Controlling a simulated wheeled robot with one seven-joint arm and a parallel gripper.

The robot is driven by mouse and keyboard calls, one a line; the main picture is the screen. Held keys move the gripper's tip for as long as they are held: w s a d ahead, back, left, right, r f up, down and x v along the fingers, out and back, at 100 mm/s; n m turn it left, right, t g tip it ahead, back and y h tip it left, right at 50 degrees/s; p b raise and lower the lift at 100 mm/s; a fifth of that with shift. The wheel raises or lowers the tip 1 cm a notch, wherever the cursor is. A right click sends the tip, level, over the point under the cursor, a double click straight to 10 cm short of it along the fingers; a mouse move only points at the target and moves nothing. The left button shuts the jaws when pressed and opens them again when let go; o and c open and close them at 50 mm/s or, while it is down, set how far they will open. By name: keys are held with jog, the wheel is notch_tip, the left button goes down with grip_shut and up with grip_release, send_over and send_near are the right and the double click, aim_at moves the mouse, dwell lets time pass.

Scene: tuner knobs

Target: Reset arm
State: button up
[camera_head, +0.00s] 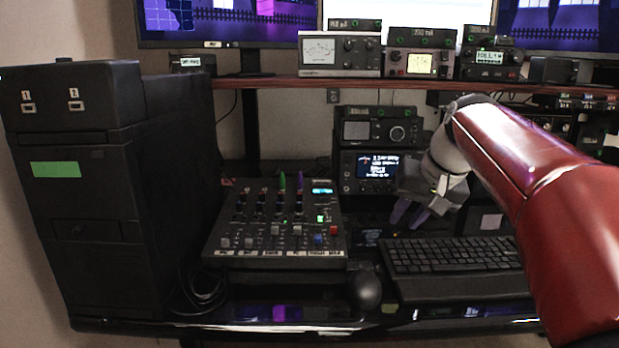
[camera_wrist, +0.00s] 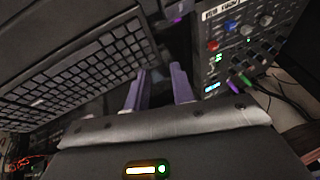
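My gripper (camera_head: 408,213) hangs at the end of my red arm, in front of the radio units and above the back edge of the keyboard in the head view. In the wrist view its two purple fingers (camera_wrist: 158,88) stand apart with nothing between them. The mixer (camera_head: 275,225), with several knobs, sliders and a green and a purple knob, lies left of my gripper, apart from it. It also shows at the upper right of the wrist view (camera_wrist: 212,45). A radio with a lit screen (camera_head: 375,167) stands behind my gripper, which partly covers its right side.
A keyboard (camera_head: 450,255) lies below my gripper and a mouse (camera_head: 364,290) left of it. A black cabinet (camera_head: 110,190) stands at the left. A shelf (camera_head: 290,83) with meters and radios runs across the back, under monitors (camera_head: 225,20).

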jog(key=shift+h, duration=0.6)
jog(key=s+f, duration=0.2)
jog(key=s, duration=0.2)
jog(key=s+a+f, duration=0.1)
jog(key=s+f, duration=0.1)
jog(key=s, duration=0.2)
jog(key=s+f, duration=0.2)
jog(key=s, duration=0.2)
jog(key=shift+s+a, duration=0.4)
jog(key=s+f+n+h, duration=0.1)
jog(key=s+f, duration=0.9)
jog(key=s, duration=0.1)
jog(key=shift+a+f+t, duration=0.25)
jog(key=shift+f+t, duration=0.05)
jog(key=shift+f, duration=0.05)
